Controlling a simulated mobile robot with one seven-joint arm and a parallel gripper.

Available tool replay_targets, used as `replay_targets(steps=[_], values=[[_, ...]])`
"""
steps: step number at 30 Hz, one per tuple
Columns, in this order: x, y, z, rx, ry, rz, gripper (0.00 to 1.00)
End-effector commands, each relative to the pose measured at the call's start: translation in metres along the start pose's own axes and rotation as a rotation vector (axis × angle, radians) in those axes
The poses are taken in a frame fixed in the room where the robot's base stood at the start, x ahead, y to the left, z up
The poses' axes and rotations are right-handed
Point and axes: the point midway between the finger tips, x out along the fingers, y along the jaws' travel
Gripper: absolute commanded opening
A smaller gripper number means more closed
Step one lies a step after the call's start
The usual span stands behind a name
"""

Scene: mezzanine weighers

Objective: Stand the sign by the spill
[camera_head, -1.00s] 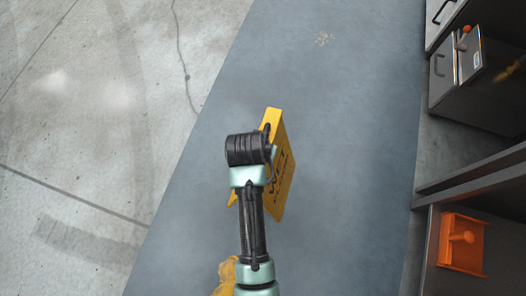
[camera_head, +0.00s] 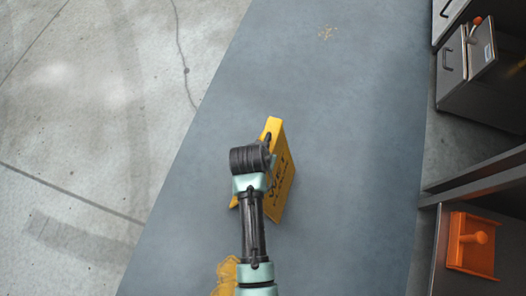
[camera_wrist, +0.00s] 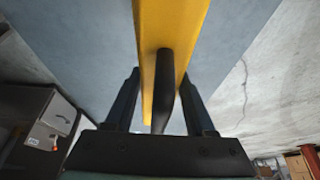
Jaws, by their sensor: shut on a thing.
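A yellow sign (camera_head: 283,185) with dark "WET" lettering hangs at the end of my arm, in the middle of the head view. Its yellow top edge and black handle (camera_wrist: 162,85) show close up in the wrist view. My gripper (camera_wrist: 160,76) has one dark finger on each side of the handle and is shut on the sign. The head view hides the fingers behind my wrist. A small patch of tan specks (camera_head: 326,32) lies on the floor far ahead, slightly right; I cannot tell if it is the spill.
A blue-grey floor strip (camera_head: 350,130) runs ahead, clear around the sign. Pale cracked concrete (camera_head: 80,130) lies to the left. Grey cabinets (camera_head: 452,65) and a dark shelf unit with an orange handled thing (camera_head: 470,245) stand along the right.

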Motion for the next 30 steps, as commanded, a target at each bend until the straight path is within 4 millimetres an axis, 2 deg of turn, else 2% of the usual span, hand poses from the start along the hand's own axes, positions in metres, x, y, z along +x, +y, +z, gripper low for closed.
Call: replay_targets(steps=[5,6,10,20,23,30], values=[[0.002,0.000,-0.001,0.000,0.004,-0.001,0.00],[0.002,0.000,0.001,0.000,-0.001,0.000,0.62],[0.002,0.000,0.001,0.000,-0.001,0.000,0.85],[-0.001,0.000,-0.001,0.000,0.000,0.000,0.85],[-0.012,0.000,-0.002,0.000,0.001,-0.001,0.85],[-0.064,-0.001,-0.002,-0.001,0.001,-0.002,0.85]])
